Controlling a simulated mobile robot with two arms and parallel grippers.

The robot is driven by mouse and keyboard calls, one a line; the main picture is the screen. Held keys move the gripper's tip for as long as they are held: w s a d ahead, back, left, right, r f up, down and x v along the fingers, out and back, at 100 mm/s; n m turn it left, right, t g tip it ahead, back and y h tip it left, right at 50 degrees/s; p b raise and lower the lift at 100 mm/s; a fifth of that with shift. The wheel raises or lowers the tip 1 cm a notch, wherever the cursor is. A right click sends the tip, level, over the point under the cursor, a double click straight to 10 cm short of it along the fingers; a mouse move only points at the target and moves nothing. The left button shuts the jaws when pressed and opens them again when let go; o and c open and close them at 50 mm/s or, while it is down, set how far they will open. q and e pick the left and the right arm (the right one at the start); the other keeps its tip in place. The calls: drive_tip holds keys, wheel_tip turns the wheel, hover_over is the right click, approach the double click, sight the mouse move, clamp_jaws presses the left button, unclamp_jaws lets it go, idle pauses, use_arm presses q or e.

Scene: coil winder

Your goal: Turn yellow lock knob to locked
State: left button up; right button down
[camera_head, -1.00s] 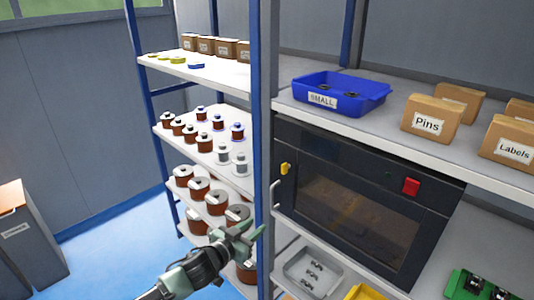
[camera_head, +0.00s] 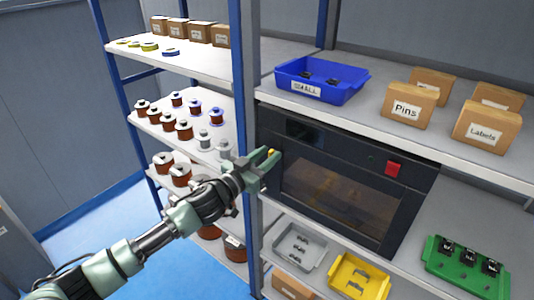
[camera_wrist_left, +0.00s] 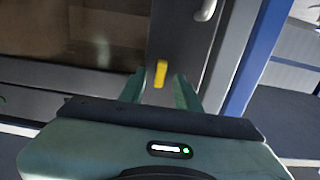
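The yellow lock knob (camera_head: 271,153) is on the left side of the dark oven-like cabinet's front (camera_head: 300,143), mostly hidden by my left gripper in the head view. In the left wrist view the knob (camera_wrist_left: 160,73) is a small upright yellow bar on the dark panel. My left gripper (camera_head: 266,157) is at the knob. Its two green fingers (camera_wrist_left: 160,90) are open, one on each side of the knob, with gaps visible. I cannot tell whether the fingertips reach past the knob's front. My right gripper is not in view.
A blue shelf post (camera_head: 243,70) stands just left of the cabinet. A red button (camera_head: 393,168) is on the cabinet's right. A blue bin (camera_head: 345,91) and cartons are above. A grey tray (camera_head: 284,250), yellow tray (camera_head: 375,284) and green tray (camera_head: 440,276) are below.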

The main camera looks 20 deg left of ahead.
use_arm(q)
drive_tip(key=shift+c, duration=0.3)
clamp_jaws()
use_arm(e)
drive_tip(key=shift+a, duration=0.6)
use_arm(q)
drive_tip(key=shift+m, duration=0.3)
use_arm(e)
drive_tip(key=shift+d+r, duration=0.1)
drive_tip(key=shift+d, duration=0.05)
use_arm(q)
drive_tip(key=shift+d+m, duration=0.15)
drive_tip(key=shift+m, duration=0.85)
drive_tip(key=shift+s+d+f+m+p, duration=0.1)
drive_tip(key=shift+f+m+p, duration=0.05)
drive_tip(key=shift+m, duration=2.4)
drive_tip(key=shift+w+d+f+m+p, duration=0.1)
drive_tip(key=shift+f+m+p, duration=0.1)
drive_tip(key=shift+m, duration=2.4)
drive_tip(key=shift+s+d+f+m+p, duration=0.1)
drive_tip(key=shift+m+p, duration=0.05)
drive_tip(key=shift+m, duration=2.4)
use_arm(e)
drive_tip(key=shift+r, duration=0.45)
